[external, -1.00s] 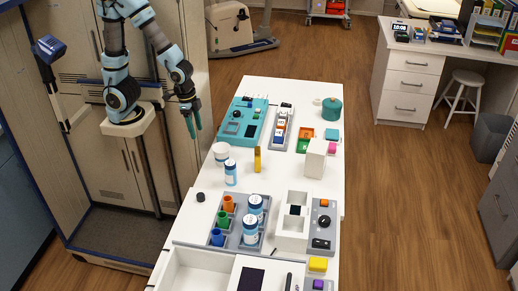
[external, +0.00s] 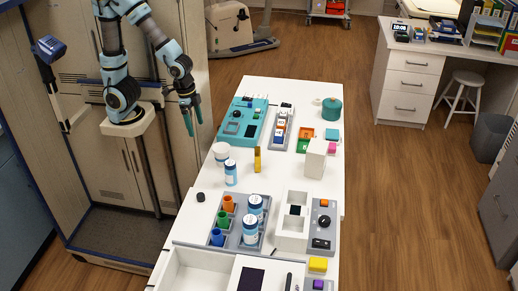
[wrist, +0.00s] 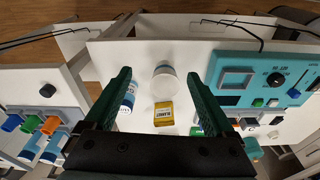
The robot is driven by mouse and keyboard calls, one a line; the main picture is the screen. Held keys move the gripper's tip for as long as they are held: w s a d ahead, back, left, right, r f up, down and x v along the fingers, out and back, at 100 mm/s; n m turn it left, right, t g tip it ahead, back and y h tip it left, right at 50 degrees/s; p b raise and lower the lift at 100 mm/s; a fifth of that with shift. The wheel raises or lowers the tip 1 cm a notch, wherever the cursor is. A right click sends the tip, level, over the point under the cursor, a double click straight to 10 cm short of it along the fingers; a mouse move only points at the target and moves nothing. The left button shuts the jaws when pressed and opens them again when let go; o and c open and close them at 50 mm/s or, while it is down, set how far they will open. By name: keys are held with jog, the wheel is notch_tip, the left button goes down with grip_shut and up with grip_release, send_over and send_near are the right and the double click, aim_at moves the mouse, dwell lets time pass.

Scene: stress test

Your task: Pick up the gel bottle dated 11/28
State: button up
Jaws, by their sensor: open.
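My gripper (external: 193,118) is open and empty, hanging left of the table's far half. Its green fingers also show in the wrist view (wrist: 159,76). A white and blue bottle (external: 231,174) stands alone on the white table, nearer the camera than my gripper. It shows in the wrist view (wrist: 127,99), partly behind the left finger. Two similar bottles, a far one (external: 256,204) and a near one (external: 250,230), stand in a grey rack (external: 237,240). The dates on the bottles are too small to read, so I cannot tell which one is 11/28.
A white jar (external: 221,153) stands just behind the lone bottle, and a yellow box (external: 257,159) stands to its right. Orange, green and blue cups share the rack. A teal device (external: 243,121) fills the table's far left. An open white bin (external: 198,269) is at the near end.

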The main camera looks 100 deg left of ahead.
jog(key=w+d+r+n+t+h+b, duration=0.15)
jog(key=w+d+t, duration=0.25)
jog(key=w+d, duration=0.45)
jog(key=w+d+r+n+t+y, duration=0.1)
jog(key=w+d+r+n+t, duration=0.2)
jog(key=w+d+t, duration=0.5)
jog(key=s+f+n+g+y+b, duration=0.1)
jog(key=s+f+n+g+y, duration=0.15)
jog(key=s+n+y, duration=0.5)
jog(key=m+y, duration=0.2)
jog(key=m, duration=0.1)
send_near(232, 173)
jog(key=shift+s+a+f+g, duration=0.1)
jog(key=shift+s+a+g, duration=0.35)
jog(key=shift+a, duration=0.3)
jog(key=shift+f, duration=0.35)
jog(key=p+x, duration=0.2)
jog(key=x, duration=0.9)
jog(key=shift+d, duration=0.1)
